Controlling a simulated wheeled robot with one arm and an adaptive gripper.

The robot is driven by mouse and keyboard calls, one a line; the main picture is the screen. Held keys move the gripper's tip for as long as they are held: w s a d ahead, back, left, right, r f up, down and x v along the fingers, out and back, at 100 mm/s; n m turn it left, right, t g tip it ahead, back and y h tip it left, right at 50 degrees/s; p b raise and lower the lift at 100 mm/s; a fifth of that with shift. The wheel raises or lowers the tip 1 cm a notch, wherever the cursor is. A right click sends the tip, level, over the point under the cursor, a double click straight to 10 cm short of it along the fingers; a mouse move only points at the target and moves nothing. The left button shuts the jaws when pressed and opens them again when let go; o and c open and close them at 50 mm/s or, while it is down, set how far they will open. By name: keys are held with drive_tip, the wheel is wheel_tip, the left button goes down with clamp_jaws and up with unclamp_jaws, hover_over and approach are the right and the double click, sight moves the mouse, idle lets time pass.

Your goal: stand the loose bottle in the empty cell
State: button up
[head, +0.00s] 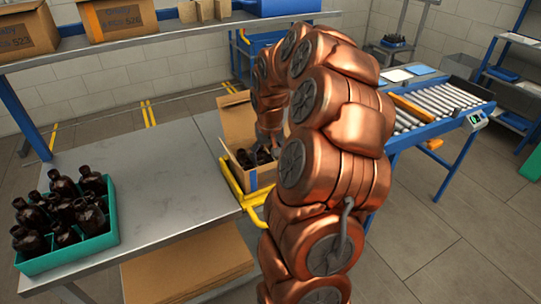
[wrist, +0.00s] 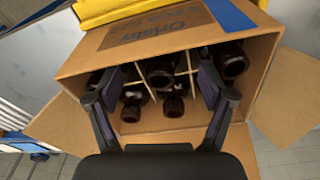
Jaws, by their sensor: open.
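An open cardboard box (wrist: 175,40) with thin cardboard dividers (wrist: 183,70) holds several dark amber bottles. In the wrist view bottle necks show at the right (wrist: 235,62), in the middle (wrist: 159,74) and lower down (wrist: 172,105). I cannot tell which bottle is the loose one or which cell is empty. My gripper (wrist: 160,99) is open, its two fingers spread apart over the box opening, with no bottle clearly held. In the head view my gripper (head: 268,136) is at the box (head: 239,122), partly hidden by my arm.
A green crate (head: 72,257) of several amber bottles stands at the left of the grey table (head: 165,190). The table between crate and box is clear. A shelf (head: 150,42) with cartons runs behind. A roller conveyor (head: 440,100) is at the right. The box flaps (wrist: 60,130) stick outward.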

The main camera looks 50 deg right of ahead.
wheel_tip(320, 180, up, 12)
drive_tip(key=s, duration=0.1)
drive_tip(key=shift+a, duration=0.45)
idle(0.6)
